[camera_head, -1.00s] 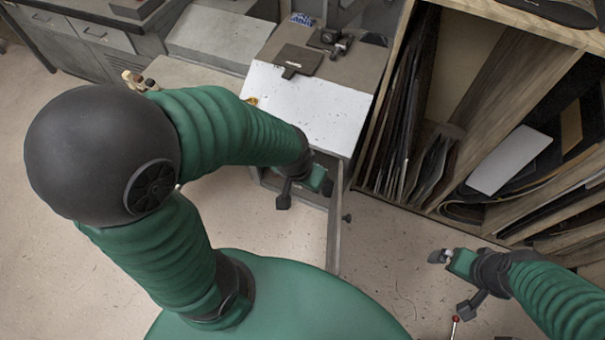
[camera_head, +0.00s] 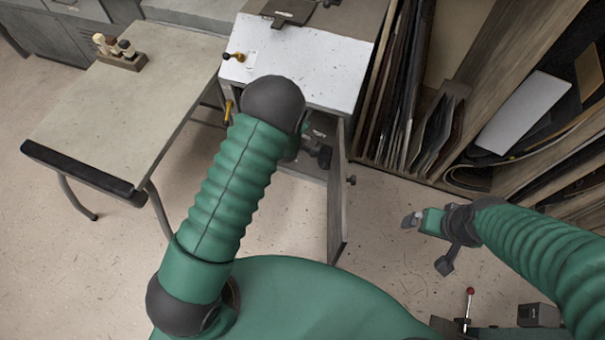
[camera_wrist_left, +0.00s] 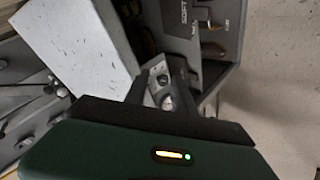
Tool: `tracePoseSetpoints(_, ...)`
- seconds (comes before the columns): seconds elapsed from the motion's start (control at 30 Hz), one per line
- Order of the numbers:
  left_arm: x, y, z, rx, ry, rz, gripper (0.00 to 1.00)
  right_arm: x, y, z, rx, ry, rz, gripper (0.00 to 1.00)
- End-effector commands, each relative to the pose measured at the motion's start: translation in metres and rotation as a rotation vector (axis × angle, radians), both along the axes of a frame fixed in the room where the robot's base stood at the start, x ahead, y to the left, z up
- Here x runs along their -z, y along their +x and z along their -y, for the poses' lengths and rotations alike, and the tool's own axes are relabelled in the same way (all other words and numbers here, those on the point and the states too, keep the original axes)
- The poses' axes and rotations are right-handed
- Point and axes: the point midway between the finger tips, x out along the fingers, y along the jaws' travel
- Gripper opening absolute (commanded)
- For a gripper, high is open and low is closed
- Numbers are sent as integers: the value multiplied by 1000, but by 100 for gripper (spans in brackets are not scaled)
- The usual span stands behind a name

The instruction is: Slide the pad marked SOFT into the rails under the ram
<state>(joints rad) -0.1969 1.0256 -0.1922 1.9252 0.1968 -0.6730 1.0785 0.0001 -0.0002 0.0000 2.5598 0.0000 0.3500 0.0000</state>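A dark pad lettered SOFT (camera_wrist_left: 188,28) shows at the top of the left wrist view, inside a grey compartment, its lettering turned sideways. I cannot make it out in the head view. My left gripper (camera_wrist_left: 163,75) is in front of that compartment, its dark fingers apart with a bolted metal piece visible between them. Whether they touch that piece is unclear. In the head view, the left gripper (camera_head: 318,150) is partly hidden by its forearm, below the white-topped bench (camera_head: 320,75). My right gripper (camera_head: 428,242) is open and empty over the floor. The rails and ram cannot be identified.
An open grey door (camera_head: 338,195) with a knob stands just right of the left gripper. A rack of leather sheets (camera_head: 410,110) is to the right. A red-knobbed lever (camera_head: 469,293) is at the lower right.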

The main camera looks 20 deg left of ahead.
Motion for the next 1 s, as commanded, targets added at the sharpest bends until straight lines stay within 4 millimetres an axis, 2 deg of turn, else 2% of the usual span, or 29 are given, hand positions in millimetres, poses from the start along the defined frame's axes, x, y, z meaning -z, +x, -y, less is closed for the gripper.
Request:
tracePoseSetpoints(0.03,70,8,-1,-41,-41,70,31,42,0,0,0,0,-1,100)
tracePoseSetpoints(0.1,125,18,0,-89,-131,210,31,70,0,0,0,0,-1,100)
tracePoseSetpoints(0.2,189,18,9,-96,-281,391,31,103,0,0,0,0,-1,100)
tracePoseSetpoints(0.3,231,5,20,-67,-425,511,31,123,0,0,0,0,-1,100)
tracePoseSetpoints(0.4,249,-7,28,-38,-523,573,31,131,0,0,0,0,-1,100)
tracePoseSetpoints(0.57,251,-8,32,-24,-568,598,31,134,0,0,0,0,0,100)
tracePoseSetpoints(1.0,260,50,32,-30,-565,595,31,180,0,0,0,0,-1,100)
